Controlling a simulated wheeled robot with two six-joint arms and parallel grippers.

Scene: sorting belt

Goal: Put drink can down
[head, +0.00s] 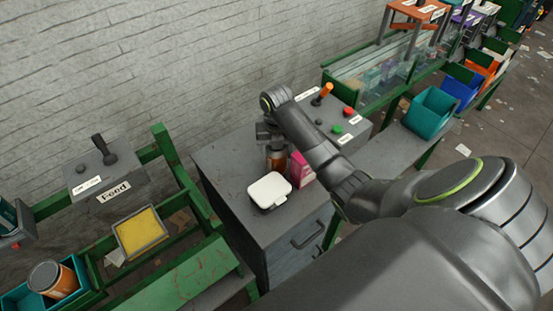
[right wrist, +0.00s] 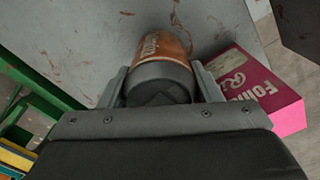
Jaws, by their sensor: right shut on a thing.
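The drink can (head: 276,160) is orange-brown with a dark grey end. It is upright over the grey cabinet top (head: 228,165), between a pink box (head: 301,172) and the wall. In the right wrist view the can (right wrist: 163,50) sits between the two fingers. My right gripper (head: 270,134) is shut on it from above. I cannot tell whether its base touches the cabinet top. My left gripper is not in view.
A white lidded container (head: 269,189) stands at the cabinet's front edge, close to the can. A control box (head: 335,117) with a lever and buttons is behind my right arm. The cabinet top's left part is clear.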

